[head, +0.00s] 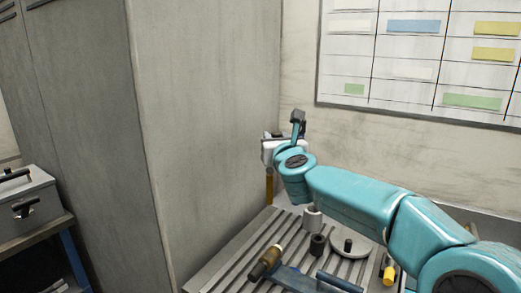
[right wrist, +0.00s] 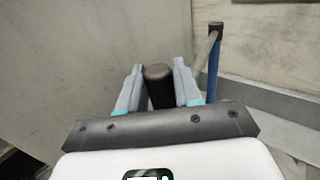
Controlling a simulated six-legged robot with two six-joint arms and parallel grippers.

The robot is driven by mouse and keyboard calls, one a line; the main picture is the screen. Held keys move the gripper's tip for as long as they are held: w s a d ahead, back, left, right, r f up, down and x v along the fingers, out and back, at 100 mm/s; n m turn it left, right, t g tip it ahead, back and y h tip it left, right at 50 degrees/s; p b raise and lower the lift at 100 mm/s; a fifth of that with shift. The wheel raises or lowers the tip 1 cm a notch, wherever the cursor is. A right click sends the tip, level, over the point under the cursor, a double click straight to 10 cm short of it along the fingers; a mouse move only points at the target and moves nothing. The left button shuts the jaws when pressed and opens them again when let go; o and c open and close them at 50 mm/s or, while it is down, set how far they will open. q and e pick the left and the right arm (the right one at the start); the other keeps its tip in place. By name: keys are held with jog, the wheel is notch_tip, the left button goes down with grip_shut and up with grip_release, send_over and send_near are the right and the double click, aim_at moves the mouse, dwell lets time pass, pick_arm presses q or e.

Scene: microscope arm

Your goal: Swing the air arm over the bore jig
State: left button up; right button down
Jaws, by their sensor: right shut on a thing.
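In the right wrist view, my right gripper (right wrist: 159,86) is shut on a dark round handle (right wrist: 158,73) standing between its two fingers. Just to the right, a grey rod (right wrist: 204,50), apparently the air arm, slants down from the dark cap of a blue post (right wrist: 213,72). Its near end is hidden behind the right finger, so I cannot see it join the handle. In the head view the dark-capped post (head: 298,125) rises behind my right wrist. The bore jig cannot be told for certain among the bench pieces. My left gripper is not in view.
The slatted bench top (head: 225,267) carries a white cylinder (head: 312,217), a dark ring (head: 317,243), a pale disc with a knob (head: 348,246) and a brown-handled tool (head: 266,262). A tall grey cabinet (head: 205,130) stands close on the left. A wall chart (head: 420,60) hangs behind.

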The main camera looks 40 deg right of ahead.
jog(key=shift+s+d, duration=0.1)
jog(key=c, duration=0.9)
grip_release()
jog(key=shift+d, duration=0.1)
jog(key=shift+s+a, duration=0.2)
jog(key=shift+a, duration=0.05)
jog(key=b+v, duration=0.2)
jog(key=v, duration=1.3)
jog(key=shift+s+a, duration=0.15)
jog(key=shift+s, duration=0.2)
